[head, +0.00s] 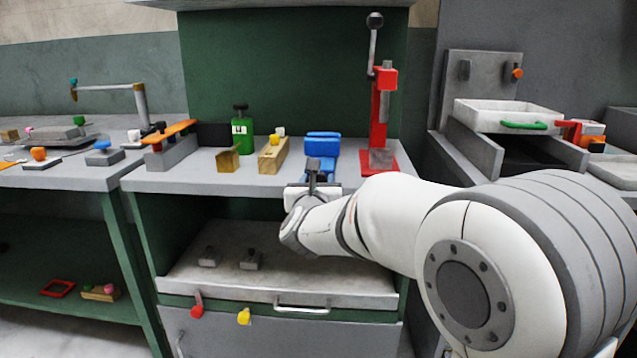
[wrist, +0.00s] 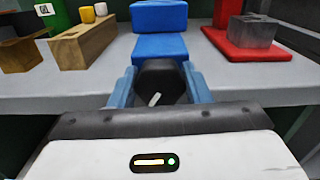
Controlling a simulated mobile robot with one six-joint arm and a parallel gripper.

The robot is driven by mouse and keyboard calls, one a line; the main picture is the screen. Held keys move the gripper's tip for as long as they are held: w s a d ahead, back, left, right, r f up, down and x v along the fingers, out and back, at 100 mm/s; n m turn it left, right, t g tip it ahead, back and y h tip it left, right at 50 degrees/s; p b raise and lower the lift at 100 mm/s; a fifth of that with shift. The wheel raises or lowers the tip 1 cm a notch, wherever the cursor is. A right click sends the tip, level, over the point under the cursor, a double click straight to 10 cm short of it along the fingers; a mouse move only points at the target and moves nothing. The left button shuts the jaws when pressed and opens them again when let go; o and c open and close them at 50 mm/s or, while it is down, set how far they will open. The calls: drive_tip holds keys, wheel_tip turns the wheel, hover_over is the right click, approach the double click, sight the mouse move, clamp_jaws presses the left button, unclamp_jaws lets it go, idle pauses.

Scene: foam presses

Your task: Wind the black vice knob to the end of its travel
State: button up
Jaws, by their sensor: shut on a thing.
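The blue vice (head: 322,146) stands on the front edge of the grey bench, and it also shows in the wrist view (wrist: 160,45). Its black knob (wrist: 161,82) faces me, with a short pale mark on its front. My gripper (wrist: 161,88) is shut on the black knob, with one blue-grey finger on each side. In the head view my gripper (head: 313,180) is in front of the vice, and the knob is largely hidden there. The two blue vice blocks look close together; any gap between them is hard to tell.
A red press (head: 383,110) stands just right of the vice. Left of it are a wooden block with pegs (head: 273,155), a brass block (head: 228,160) and a green bottle-like thing (head: 241,130). Below the bench is an open shelf (head: 275,282) with a handle.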

drive_tip(key=shift+n+b, duration=0.45)
drive_tip(key=shift+n, duration=0.25)
drive_tip(key=o, duration=1)
drive_tip(key=s, duration=0.4)
drive_tip(key=s+p, duration=0.1)
drive_tip(key=s, duration=0.3)
drive_tip(key=shift+a, duration=0.2)
drive_tip(key=shift+w, duration=0.1)
drive_tip(key=shift+c, duration=0.7)
